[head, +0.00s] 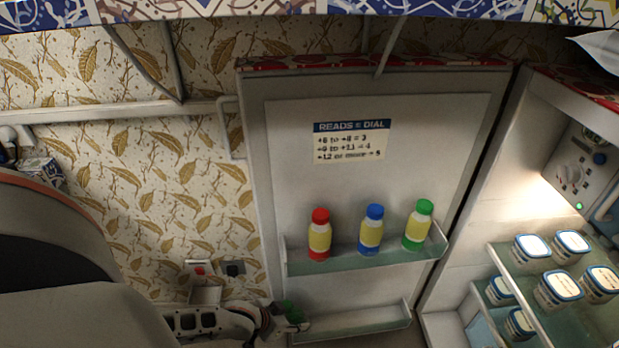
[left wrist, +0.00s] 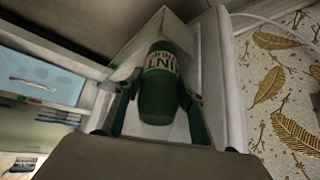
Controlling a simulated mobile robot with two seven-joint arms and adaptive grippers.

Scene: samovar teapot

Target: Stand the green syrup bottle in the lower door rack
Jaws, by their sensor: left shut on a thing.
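The green syrup bottle (left wrist: 158,88) with a white label is between the two fingers of my left gripper (left wrist: 160,108) in the left wrist view. In the head view only a bit of green (head: 292,311) shows beside my left gripper (head: 278,322), at the left end of the lower door rack (head: 355,325). The rack's pale wall (left wrist: 150,32) shows close around the bottle in the left wrist view. Whether the bottle touches the rack floor is hidden. My right gripper is not in view.
The upper door rack (head: 350,264) holds a red (head: 319,238), a blue (head: 371,232) and a green-capped bottle (head: 418,228). A note (head: 350,142) is on the door above. The fridge shelf (head: 575,318) at right holds several lidded jars. The lower rack's right part looks empty.

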